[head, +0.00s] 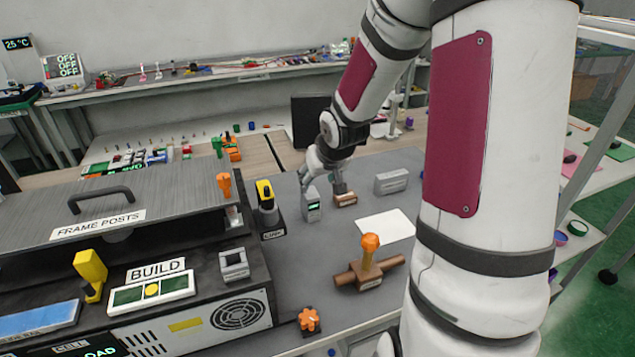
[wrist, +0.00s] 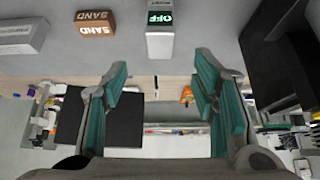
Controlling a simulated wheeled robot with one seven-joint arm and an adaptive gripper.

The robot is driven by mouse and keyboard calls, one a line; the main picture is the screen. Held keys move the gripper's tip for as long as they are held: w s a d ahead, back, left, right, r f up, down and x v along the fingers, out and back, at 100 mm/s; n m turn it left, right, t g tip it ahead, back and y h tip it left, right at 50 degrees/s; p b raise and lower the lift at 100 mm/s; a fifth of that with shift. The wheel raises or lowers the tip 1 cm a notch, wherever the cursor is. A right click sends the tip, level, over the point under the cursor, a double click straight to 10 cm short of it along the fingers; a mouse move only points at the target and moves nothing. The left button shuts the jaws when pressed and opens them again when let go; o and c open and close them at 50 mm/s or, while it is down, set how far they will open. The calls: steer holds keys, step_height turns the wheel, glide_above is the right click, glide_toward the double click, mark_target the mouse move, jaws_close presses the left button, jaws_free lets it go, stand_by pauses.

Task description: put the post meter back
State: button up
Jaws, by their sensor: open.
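A small grey box with a green-lit display (head: 312,206), apparently the post meter, stands upright on the grey bench top. In the wrist view, the meter (wrist: 160,32) shows "OFF" on its display, at the top centre. My gripper (head: 323,180) is above and close behind the meter. In the wrist view, my gripper (wrist: 161,75) is open with nothing between its teal fingers, and the meter lies just beyond the fingertips, lined up with the gap. I cannot tell the exact distance.
A brown block marked SAND (wrist: 95,26) stands beside the meter; a grey block (head: 391,181) is farther right. A yellow-and-black handle (head: 265,195) and the FRAME POSTS cabinet (head: 150,205) stand left. A brown fixture with orange knob (head: 370,265) and white sheet (head: 385,225) are in front.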

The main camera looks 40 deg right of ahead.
steer(key=s+a+r+n+y, duration=0.1)
steer(key=s+a+r, duration=0.8)
steer(key=s, duration=0.3)
steer(key=s+a+r+n+g, duration=0.1)
steer(key=s+a+r+n, duration=0.1)
steer(key=s+a+r, duration=0.6)
steer(key=s+a, duration=0.3)
steer(key=s, duration=0.1)
steer(key=shift+s+r+y, duration=0.25)
steer(key=shift+r+y, duration=0.1)
steer(key=shift+y, duration=0.05)
